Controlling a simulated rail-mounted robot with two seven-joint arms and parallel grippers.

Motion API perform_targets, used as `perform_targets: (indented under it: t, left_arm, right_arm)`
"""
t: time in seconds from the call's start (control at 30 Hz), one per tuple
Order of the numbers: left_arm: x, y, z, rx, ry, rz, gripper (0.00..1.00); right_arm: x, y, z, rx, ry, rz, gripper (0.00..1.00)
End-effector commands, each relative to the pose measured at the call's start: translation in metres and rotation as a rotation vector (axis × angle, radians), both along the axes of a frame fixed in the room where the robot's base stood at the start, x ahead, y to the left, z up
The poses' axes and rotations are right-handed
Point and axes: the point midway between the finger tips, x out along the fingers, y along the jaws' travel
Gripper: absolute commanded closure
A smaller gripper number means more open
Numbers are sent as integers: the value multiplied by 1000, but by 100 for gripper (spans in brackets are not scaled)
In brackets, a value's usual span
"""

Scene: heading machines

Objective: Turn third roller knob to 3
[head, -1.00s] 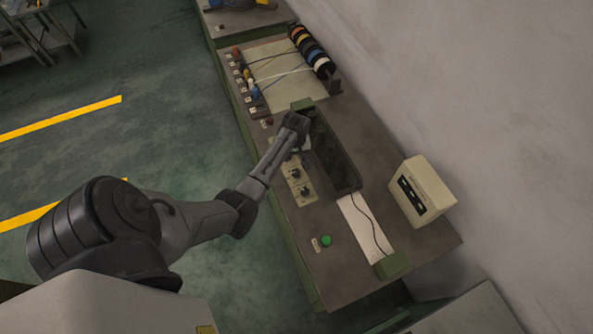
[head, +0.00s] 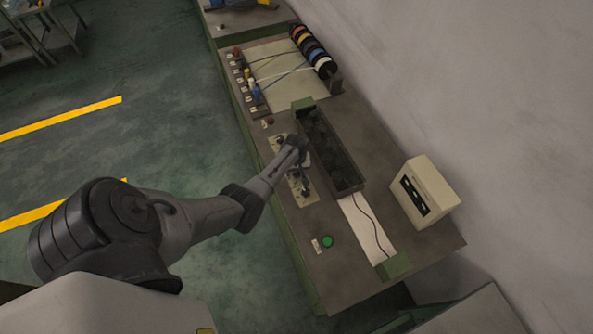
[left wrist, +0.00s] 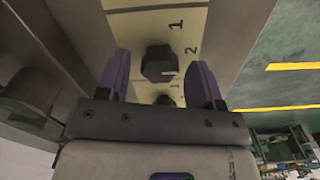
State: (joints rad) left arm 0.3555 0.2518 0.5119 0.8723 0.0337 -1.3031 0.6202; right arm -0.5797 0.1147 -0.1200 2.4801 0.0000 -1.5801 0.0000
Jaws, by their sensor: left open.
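The pale knob panel (head: 312,199) lies on the machine top beside a long dark trough, partly covered by my left arm. My left gripper (head: 304,172) is over this panel. In the left wrist view the open fingers (left wrist: 165,80) stand on either side of a black knob (left wrist: 157,63), apart from it. The knob's pale pointer line points right, just below the printed 2; a 1 shows above that. A second dark knob (left wrist: 165,100) is mostly hidden behind the gripper body. I cannot tell which knob is third. My right gripper is not in view.
The dark trough (head: 347,172) stands close right of the gripper. A green button (head: 327,241) is nearer the front. A beige box (head: 425,190) stands by the wall. Coloured spools (head: 312,50) are at the back. Floor left of the machine is clear.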

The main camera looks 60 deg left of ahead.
Motion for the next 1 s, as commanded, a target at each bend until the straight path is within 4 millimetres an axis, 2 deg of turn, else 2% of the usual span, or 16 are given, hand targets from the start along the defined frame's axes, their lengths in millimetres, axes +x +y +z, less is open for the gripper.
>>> perform_targets:
  t: [0.17, 0.67, 1.0]
  left_arm:
    - [0, 0, 0, 0, 0, 0, 41]
    - [0, 0, 0, -1, 0, 0, 88]
    - [-1, 0, 1, -2, 3, -66, 89]
  right_arm:
    - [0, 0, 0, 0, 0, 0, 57]
    - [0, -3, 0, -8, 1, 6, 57]
    - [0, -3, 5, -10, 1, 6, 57]
